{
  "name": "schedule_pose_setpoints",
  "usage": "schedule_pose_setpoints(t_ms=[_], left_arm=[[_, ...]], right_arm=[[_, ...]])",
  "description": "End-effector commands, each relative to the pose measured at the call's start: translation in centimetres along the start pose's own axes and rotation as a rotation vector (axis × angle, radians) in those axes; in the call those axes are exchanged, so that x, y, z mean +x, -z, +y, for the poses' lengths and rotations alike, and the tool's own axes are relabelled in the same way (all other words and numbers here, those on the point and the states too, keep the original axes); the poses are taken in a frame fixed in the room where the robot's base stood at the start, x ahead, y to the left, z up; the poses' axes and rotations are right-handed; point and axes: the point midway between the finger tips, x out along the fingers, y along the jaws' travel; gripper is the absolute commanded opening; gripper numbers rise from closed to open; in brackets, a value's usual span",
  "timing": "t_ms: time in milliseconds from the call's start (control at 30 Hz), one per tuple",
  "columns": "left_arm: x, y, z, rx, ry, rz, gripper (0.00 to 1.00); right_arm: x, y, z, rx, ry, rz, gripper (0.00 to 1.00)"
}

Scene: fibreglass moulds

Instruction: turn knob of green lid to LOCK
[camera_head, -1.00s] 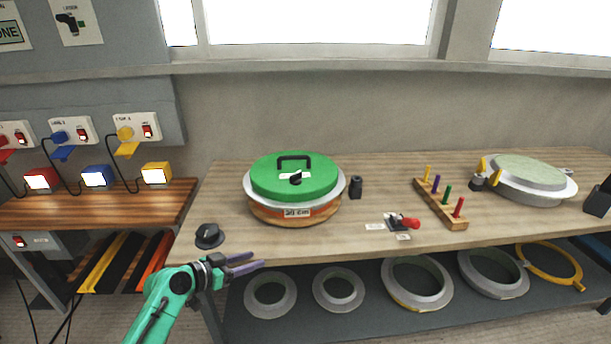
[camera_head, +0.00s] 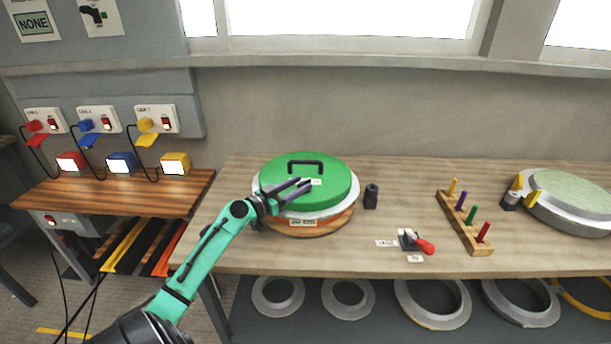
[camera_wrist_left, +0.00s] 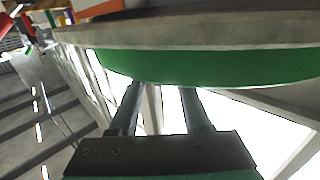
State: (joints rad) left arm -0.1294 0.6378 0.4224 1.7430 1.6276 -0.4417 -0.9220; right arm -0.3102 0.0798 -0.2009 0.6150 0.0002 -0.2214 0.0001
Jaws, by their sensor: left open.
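The green lid (camera_head: 335,191) sits on a round grey mould with a brown base on the workbench. A black bar handle (camera_head: 305,163) stands toward the lid's back. Part of a white label (camera_head: 317,181) shows in front of the handle; the lid's knob is hidden behind my left gripper. My left gripper (camera_head: 307,184) is open, its fingers reaching over the lid's front from the left. In the left wrist view its two fingers point toward the lid's green edge (camera_wrist_left: 210,66). I cannot tell whether they touch it. My right gripper is not in view.
Right of the lid stand a small black cylinder (camera_head: 371,196), a red-handled clamp (camera_head: 424,246) and a rack of coloured pegs (camera_head: 462,226). A pale-topped mould (camera_head: 577,195) stands at far right. Grey rings (camera_head: 432,303) lie on the shelf below. The bench front is mostly clear.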

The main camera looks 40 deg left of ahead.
Motion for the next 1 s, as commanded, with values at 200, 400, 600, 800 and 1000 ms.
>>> schedule_pose_setpoints(t_ms=[200, 400, 600, 800, 1000], left_arm=[[2.7, 0.0, 0.0, -0.001, 0.001, 0.001, 0.47], [2.8, -0.1, 0.0, -0.001, 0.0, 0.0, 0.47], [2.8, -0.1, 0.0, -0.001, 0.0, 0.0, 0.0], [2.8, 0.0, 0.0, -0.002, 0.002, 0.0, 0.0], [2.8, 0.3, 0.1, -0.003, 0.034, 0.0, 0.0]], right_arm=[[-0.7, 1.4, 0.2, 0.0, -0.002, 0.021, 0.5], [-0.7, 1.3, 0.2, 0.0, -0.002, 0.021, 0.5], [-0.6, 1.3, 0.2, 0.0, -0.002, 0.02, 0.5], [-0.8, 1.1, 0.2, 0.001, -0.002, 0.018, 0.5], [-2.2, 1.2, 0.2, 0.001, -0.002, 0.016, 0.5]])
